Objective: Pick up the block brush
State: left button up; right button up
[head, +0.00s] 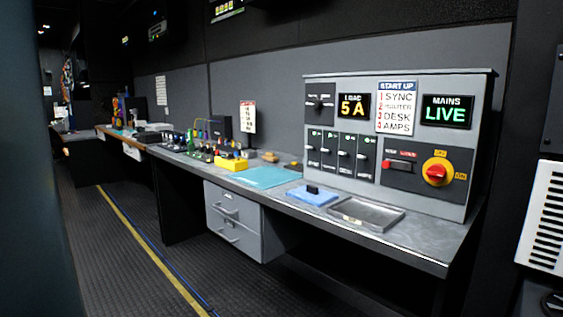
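I cannot tell for certain which item is the block brush. A small tan, wooden-looking block (270,157) lies on the desk behind the teal mat, near the wall; it may be the brush, but its bristles are too small to make out. A small black block (312,189) sits on a blue pad (313,197) in front of the control panel. Neither of my grippers is in view, and nothing touches these items.
The long grey desk (423,235) carries a teal mat (266,177), a yellow box (231,164), a shallow metal tray (366,214) and an upright control panel (347,178). Grey drawers (232,222) hang below. The floor (105,265) in front is clear, with a yellow stripe.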

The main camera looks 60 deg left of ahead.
aim_at(270, 157)
jog(key=u, duration=2)
jog(key=i+j+z, duration=0.1)
jog(key=i+j, duration=0.7)
jog(key=j, duration=0.15)
jog(key=i+z, duration=0.05)
